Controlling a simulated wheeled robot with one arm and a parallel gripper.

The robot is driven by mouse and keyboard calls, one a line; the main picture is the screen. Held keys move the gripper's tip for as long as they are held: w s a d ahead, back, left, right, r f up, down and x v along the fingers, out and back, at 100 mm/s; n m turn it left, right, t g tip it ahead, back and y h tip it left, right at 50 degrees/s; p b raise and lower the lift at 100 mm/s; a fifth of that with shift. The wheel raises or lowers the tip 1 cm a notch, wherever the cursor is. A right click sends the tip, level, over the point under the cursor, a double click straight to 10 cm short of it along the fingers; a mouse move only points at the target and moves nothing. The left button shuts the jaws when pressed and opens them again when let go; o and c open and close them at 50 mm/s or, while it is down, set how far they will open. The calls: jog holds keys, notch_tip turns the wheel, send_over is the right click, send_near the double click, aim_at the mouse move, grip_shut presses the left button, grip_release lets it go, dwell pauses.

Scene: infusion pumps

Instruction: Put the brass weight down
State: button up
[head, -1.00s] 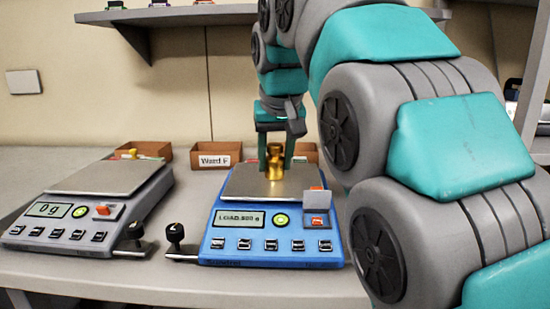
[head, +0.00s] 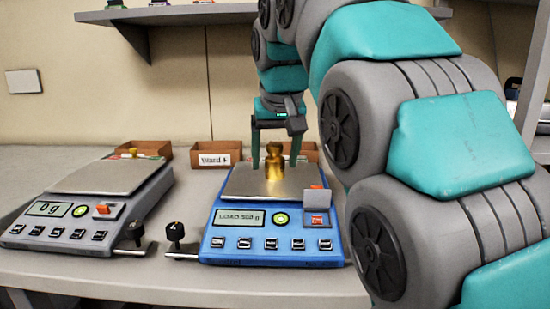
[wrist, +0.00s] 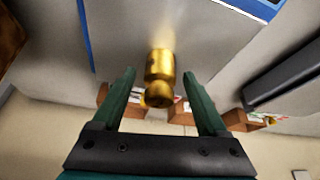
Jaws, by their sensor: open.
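The brass weight (head: 274,163) stands upright on the metal pan (head: 245,184) of the blue scale (head: 272,252). The scale's display (head: 239,218) shows a LOAD reading that looks like 500 g. My gripper (head: 275,158) is open, with its fingers on either side of the weight's upper part. In the wrist view, the weight (wrist: 160,77) lies between the two open fingers (wrist: 163,85), with a gap on each side. The fingers do not touch it there.
A grey scale (head: 75,225) reading 0 g stands to the left. Small brown boxes (head: 216,156) stand behind the scales, one labelled. Black knobs (head: 175,232) stick out between the scales. A shelf (head: 170,15) hangs above. Bare counter shows in front of the boxes.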

aim_at(275, 147)
jog(key=shift+v, duration=2.25)
jog(key=s+d+b, duration=0.1)
jog(key=s+d, duration=0.1)
jog(key=s, duration=1)
jog(key=shift+b, duration=0.35)
jog(key=shift+r, duration=0.1)
